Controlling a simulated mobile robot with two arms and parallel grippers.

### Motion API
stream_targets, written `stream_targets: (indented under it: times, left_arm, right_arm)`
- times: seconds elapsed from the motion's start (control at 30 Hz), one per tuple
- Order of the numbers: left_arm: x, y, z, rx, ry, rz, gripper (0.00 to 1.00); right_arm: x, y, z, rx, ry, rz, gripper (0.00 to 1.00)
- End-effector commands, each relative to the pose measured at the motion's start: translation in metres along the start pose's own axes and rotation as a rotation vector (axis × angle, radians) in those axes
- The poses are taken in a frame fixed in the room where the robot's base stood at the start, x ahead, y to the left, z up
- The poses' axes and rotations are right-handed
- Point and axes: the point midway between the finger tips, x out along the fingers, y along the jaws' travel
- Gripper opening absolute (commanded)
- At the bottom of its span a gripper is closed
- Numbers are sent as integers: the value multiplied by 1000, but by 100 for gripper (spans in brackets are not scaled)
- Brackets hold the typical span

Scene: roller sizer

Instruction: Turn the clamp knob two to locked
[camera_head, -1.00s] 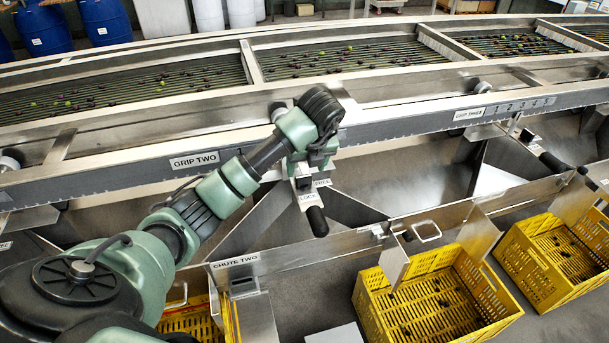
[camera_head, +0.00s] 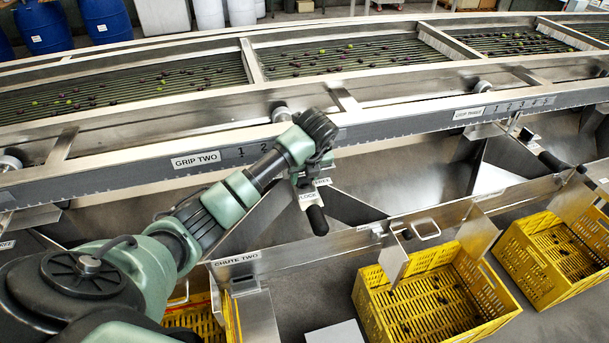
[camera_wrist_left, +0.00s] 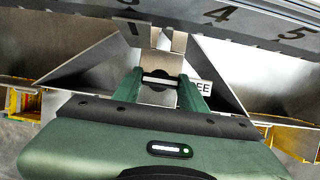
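My left gripper (camera_head: 312,178) is over the clamp two spot, below the GRIP TWO rail, with the LOCK label (camera_head: 309,197) and FREE label (camera_head: 322,182) just below it. In the left wrist view its two green fingers (camera_wrist_left: 160,88) stand apart. A pale bar with a dark part, apparently the clamp knob (camera_wrist_left: 158,78), lies between them; I cannot tell whether they touch it. In the head view my gripper hides the knob, so its turn position is unclear. A black handle (camera_head: 317,221) sticks out below the labels. My right gripper is not in view.
The GRIP TWO rail (camera_head: 196,160) runs just above my gripper. The CHUTE TWO rail (camera_head: 236,260) passes below. Yellow crates (camera_head: 372,318) stand at the lower right. Slanted metal chute plates (camera_wrist_left: 85,60) flank the fingers.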

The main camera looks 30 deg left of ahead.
Motion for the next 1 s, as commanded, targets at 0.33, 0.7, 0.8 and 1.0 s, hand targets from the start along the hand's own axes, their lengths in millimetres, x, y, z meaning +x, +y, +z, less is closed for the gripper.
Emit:
stream_targets:
  times: [0.33,0.7,0.8,1.0]
  left_arm:
    - [1,2,1,67,-2,-26,1]
    - [3,4,1,336,-4,-138,1]
    - [3,4,1,425,-5,-175,1]
    - [3,5,2,599,-5,-248,1]
  right_arm:
    - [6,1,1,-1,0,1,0]
    - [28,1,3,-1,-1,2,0]
    - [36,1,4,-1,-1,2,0]
    - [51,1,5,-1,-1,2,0]
